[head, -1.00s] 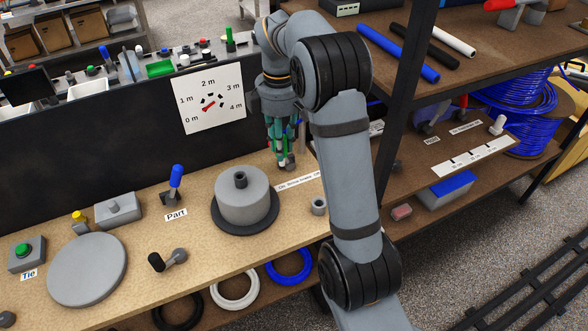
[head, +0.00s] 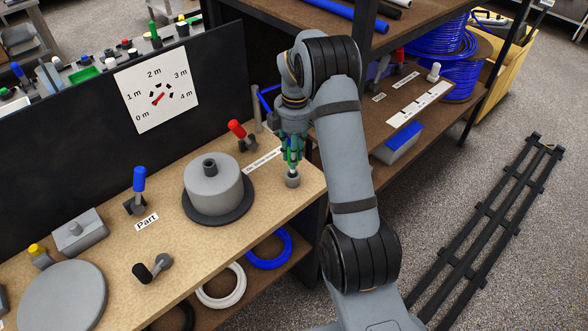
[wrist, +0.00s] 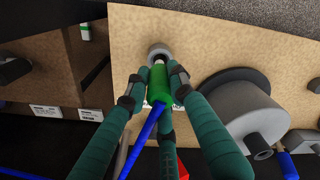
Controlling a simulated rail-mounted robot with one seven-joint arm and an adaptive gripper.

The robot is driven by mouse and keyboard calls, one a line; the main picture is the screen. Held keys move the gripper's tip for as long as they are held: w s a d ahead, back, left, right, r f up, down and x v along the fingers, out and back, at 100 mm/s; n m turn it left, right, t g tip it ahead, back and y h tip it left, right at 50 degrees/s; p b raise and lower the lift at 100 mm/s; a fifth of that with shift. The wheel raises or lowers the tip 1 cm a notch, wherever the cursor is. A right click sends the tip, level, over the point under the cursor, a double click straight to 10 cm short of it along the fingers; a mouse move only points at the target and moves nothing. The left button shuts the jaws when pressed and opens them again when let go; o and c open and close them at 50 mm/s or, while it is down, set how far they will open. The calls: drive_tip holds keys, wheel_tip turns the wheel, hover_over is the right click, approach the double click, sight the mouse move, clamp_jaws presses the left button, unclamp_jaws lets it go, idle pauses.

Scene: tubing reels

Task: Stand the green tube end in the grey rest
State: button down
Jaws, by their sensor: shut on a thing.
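My gripper (head: 291,162) has its fingers closed around the green tube end (wrist: 184,90), which points at the grey rest with a pale tip. A blue tube (wrist: 143,142) trails back from the green end between my fingers. The grey rest (head: 292,181) is a small round cup near the right front edge of the bench, right under my fingertips. In the wrist view the rest (wrist: 158,49) shows its dark opening beside the pale tip. I cannot tell whether the tip is inside the opening or just above it.
A grey reel drum (head: 212,184) on a dark flange stands left of the rest. A red-handled lever (head: 241,134) stands behind, and a blue-handled one (head: 138,190) further left. A dark backboard (head: 60,130) with a dial lines the bench. The bench corner right of the rest is bare.

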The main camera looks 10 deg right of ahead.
sight(293, 172)
drive_tip(key=shift+a+f, duration=0.15)
drive_tip(key=shift+f, duration=0.2)
wheel_tip(293, 172, down, 4)
drive_tip(key=shift+r+p, duration=0.1)
drive_tip(key=shift+p, duration=0.2)
drive_tip(key=shift+s, duration=0.1)
drive_tip(key=shift+f+b, duration=0.3)
drive_tip(key=shift+f, duration=0.05)
drive_tip(key=c, duration=1.9)
unclamp_jaws()
drive_tip(key=shift+r, duration=0.1)
drive_tip(key=o, duration=0.4)
